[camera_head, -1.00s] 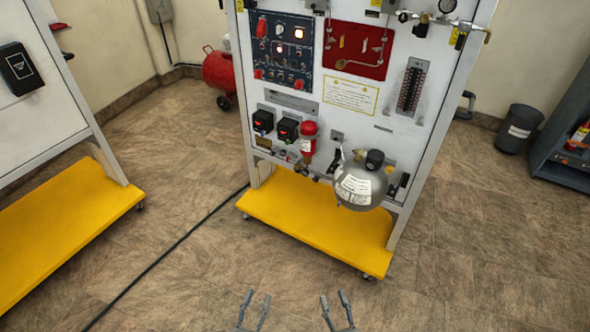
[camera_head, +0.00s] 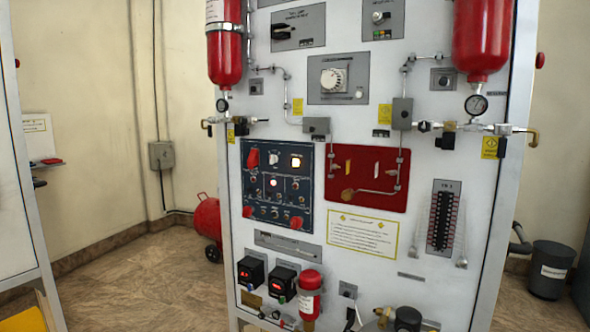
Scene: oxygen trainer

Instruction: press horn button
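The white trainer panel (camera_head: 420,290) stands upright in front of me. A dark blue control panel (camera_head: 264,211) sits on its left half, with several switches, a red guarded switch (camera_head: 253,159), two red knobs and a few lit lamps. I cannot tell which control is the horn button, as the labels are too small to read. A red plate (camera_head: 345,165) with fittings is to the right of the blue panel. Neither of my grippers shows in the view now.
Red cylinders (camera_head: 224,45) and (camera_head: 480,40) hang at the panel's upper sides. A red tank (camera_head: 207,220) stands on the floor behind at left. Another white stand (camera_head: 20,200) is at the left edge. A dark bin (camera_head: 549,270) is at the right.

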